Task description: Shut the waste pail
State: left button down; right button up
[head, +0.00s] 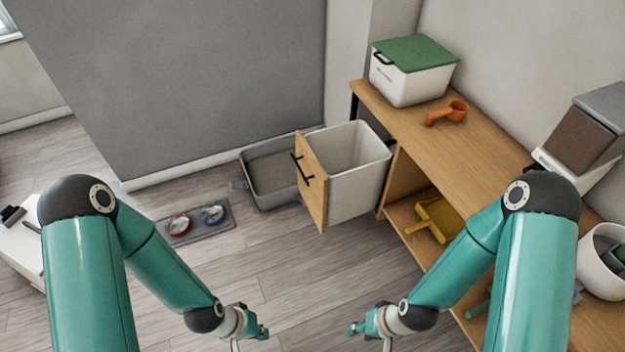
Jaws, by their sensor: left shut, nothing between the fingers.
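The waste pail (357,187) is a pale, open-topped bin behind a wooden front panel (311,185) with black bar handles. It stands pulled out from the left end of the wooden cabinet, and its inside looks empty. My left gripper (262,332) is shut and empty, low in the picture, in front of and below the pail and apart from it. My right gripper (354,330) is also low in the picture, to the right of the left one and apart from the pail. Its fingers are too small to tell open from shut.
A grey litter tray (272,172) lies on the floor just left of the pail. A mat with two bowls (196,222) is farther left. The wooden counter (480,140) holds a green-lidded box (412,72) and an orange scoop (448,112). A yellow dustpan (436,218) lies on the shelf below.

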aim_at(342, 169)
jog(key=z, duration=0.15)
jog(key=i, duration=1.2)
jog(key=z, duration=0.25)
